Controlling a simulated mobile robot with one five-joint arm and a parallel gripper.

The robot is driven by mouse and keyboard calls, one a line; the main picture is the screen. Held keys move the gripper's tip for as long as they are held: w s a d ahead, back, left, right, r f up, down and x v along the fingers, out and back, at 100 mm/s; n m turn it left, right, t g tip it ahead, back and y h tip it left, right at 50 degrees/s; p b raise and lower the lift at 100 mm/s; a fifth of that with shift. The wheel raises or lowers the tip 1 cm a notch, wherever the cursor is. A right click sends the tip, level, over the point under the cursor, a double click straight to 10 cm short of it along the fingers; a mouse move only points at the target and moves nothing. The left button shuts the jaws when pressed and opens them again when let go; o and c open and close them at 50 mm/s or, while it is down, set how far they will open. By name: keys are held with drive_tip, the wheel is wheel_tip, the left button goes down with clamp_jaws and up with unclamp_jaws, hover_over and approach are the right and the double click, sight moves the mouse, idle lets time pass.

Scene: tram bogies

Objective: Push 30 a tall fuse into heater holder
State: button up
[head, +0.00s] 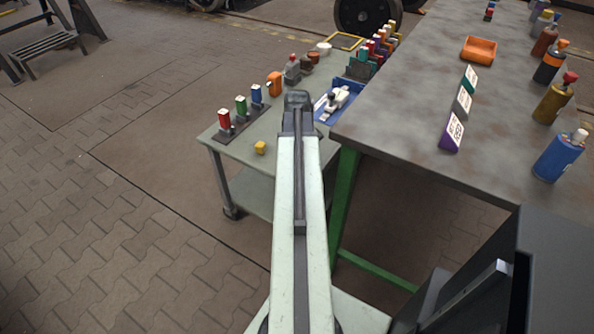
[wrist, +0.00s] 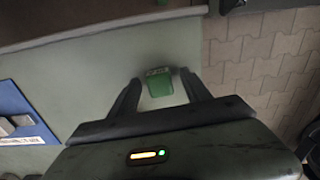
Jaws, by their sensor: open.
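In the wrist view a green block (wrist: 158,82) with a small unreadable marking on top, likely a fuse, stands between the fingertips of my gripper (wrist: 160,86). The fingers are open, one on each side; I cannot tell whether they touch it. In the head view my gripper (head: 297,100) is over the trolley, and my arm hides what is beneath it. Red (head: 225,120), green (head: 241,106) and blue (head: 257,94) upright fuses stand in dark holders at the trolley's left edge. I cannot tell which holder is the heater one.
A yellow block (head: 260,147) lies on the trolley (head: 262,166) left of my arm. A blue tray (head: 324,117) with tools is right of my gripper. Behind stand a rack of coloured pieces and several bottles. A large workbench (head: 405,120) borders the right side.

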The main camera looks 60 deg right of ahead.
drive_tip(key=shift+r, duration=0.1)
clamp_jaws()
drive_tip(key=shift+r, duration=0.1)
wheel_tip(320, 180, up, 10)
drive_tip(key=p, duration=1)
